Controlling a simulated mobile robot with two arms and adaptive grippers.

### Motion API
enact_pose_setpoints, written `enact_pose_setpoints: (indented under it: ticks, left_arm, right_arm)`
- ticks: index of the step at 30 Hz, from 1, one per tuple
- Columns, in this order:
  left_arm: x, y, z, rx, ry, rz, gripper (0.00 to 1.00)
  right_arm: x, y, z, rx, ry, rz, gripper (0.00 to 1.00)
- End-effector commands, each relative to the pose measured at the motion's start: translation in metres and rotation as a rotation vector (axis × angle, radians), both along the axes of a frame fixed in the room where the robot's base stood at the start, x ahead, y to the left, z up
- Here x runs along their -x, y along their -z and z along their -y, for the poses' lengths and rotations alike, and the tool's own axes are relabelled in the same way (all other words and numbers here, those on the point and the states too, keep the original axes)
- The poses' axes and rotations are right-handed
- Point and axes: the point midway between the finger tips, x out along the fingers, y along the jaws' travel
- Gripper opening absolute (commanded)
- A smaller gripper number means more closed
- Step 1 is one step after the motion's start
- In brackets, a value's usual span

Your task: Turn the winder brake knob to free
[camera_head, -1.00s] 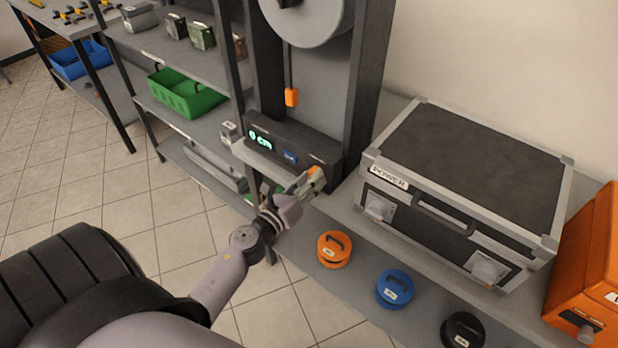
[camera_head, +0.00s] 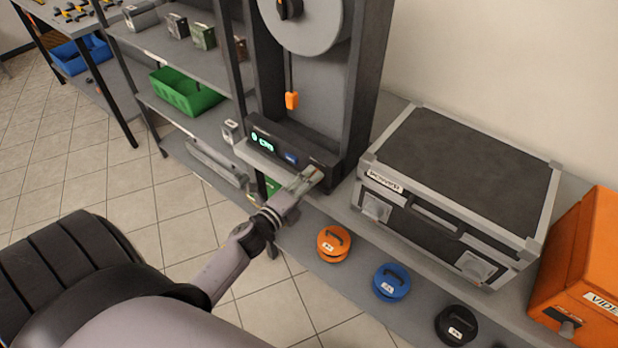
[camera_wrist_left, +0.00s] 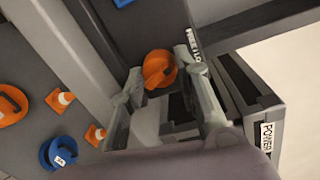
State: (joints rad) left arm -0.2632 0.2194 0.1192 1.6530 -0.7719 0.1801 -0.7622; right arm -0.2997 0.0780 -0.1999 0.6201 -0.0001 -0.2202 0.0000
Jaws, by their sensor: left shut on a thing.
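The winder (camera_head: 345,90) stands on the bench with a dark front panel (camera_head: 282,150) that carries a lit green display and a small blue label. The orange brake knob (camera_wrist_left: 158,68) sits between the fingers of my left gripper (camera_wrist_left: 160,75) in the left wrist view. A white label reading "FREE" and a partly hidden second word (camera_wrist_left: 196,44) is beside it. In the head view my left gripper (camera_head: 310,178) is at the right end of the panel, shut on the knob and mostly covering it. The knob's pointer setting cannot be read. My right gripper is not in view.
A black POWER case (camera_head: 465,170) stands close right of the winder, and an orange VIDEO case (camera_head: 585,265) beyond it. Orange (camera_head: 333,243), blue (camera_head: 391,282) and black (camera_head: 456,325) round weights lie on the lower shelf. A green basket (camera_head: 185,92) is on the left shelving.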

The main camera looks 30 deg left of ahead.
Motion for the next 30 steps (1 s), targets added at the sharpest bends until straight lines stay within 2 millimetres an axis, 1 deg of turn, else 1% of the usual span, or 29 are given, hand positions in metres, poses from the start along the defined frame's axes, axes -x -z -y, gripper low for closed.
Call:
enact_pose_setpoints:
  ticks: [1, 6, 15, 21, 30]
  left_arm:
    - [-0.001, -0.003, -0.001, 0.041, -0.002, -0.003, 0.02]
    - [-0.001, -0.003, -0.001, 0.176, -0.001, -0.013, 0.02]
    - [-0.001, -0.002, -0.002, 0.339, -0.002, -0.025, 0.02]
    - [-0.001, -0.001, -0.002, 0.389, -0.002, -0.029, 0.02]
    - [-0.001, -0.001, -0.002, 0.404, -0.001, -0.029, 0.02]
  right_arm:
    - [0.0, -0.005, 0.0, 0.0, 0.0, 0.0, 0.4]
    - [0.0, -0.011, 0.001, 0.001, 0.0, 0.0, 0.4]
    - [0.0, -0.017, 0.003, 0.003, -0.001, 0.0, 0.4]
    - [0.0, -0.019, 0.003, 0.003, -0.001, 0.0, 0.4]
    - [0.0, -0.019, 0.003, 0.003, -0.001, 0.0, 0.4]
